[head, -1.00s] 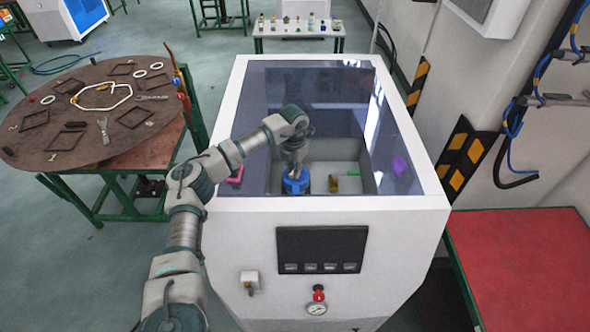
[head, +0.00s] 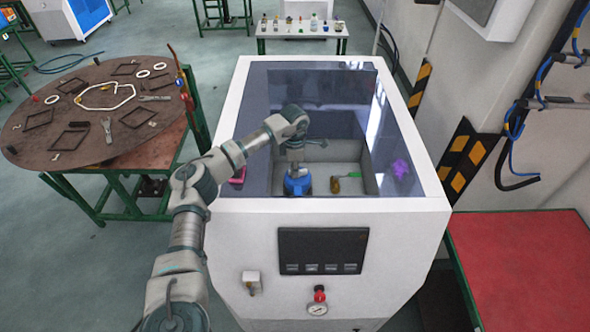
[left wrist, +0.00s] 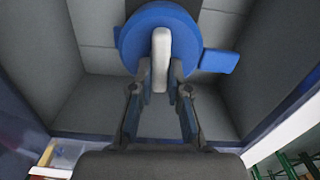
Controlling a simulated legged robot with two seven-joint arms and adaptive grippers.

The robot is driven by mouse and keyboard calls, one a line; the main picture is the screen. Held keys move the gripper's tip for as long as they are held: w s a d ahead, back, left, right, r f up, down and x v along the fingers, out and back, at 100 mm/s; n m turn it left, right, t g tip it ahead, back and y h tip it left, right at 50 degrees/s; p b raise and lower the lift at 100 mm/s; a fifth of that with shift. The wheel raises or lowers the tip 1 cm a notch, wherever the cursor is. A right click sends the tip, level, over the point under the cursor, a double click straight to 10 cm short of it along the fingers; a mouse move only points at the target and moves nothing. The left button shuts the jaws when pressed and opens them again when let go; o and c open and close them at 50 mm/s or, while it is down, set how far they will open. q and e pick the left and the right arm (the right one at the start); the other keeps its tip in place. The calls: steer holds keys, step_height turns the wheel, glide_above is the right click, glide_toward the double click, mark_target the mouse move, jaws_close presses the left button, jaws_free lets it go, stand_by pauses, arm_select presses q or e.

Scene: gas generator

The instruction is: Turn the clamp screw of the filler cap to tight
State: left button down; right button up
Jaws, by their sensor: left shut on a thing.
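The blue filler cap (head: 297,187) sits in the recess in the top of the generator (head: 262,222). It also shows in the left wrist view (left wrist: 130,42), with a blue tab at its right side. Its pale grey clamp screw bar (left wrist: 161,58) crosses the cap's face. My left gripper (left wrist: 160,88) is shut on the bar, one finger on each side of its lower end. In the head view my left gripper (head: 295,168) points down onto the cap from above. My right gripper is not in view.
A small brownish object (head: 335,185), a green-handled tool (head: 347,176) and a purple object (head: 400,168) lie right of the cap. A pink object (head: 238,174) is at the left. A round table (head: 75,150) with loose parts stands left; a red-topped table (head: 525,260) stands right.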

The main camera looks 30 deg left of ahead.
arm_select(q)
steer(key=shift+a+m, duration=0.1)
steer(key=shift+m, duration=0.4)
steer(key=c, duration=1.2)
jaws_free()
steer(key=shift+o, duration=0.4)
steer(key=shift+a, duration=0.1)
step_height(320, 180, up, 12)
steer(key=shift+w, duration=0.15)
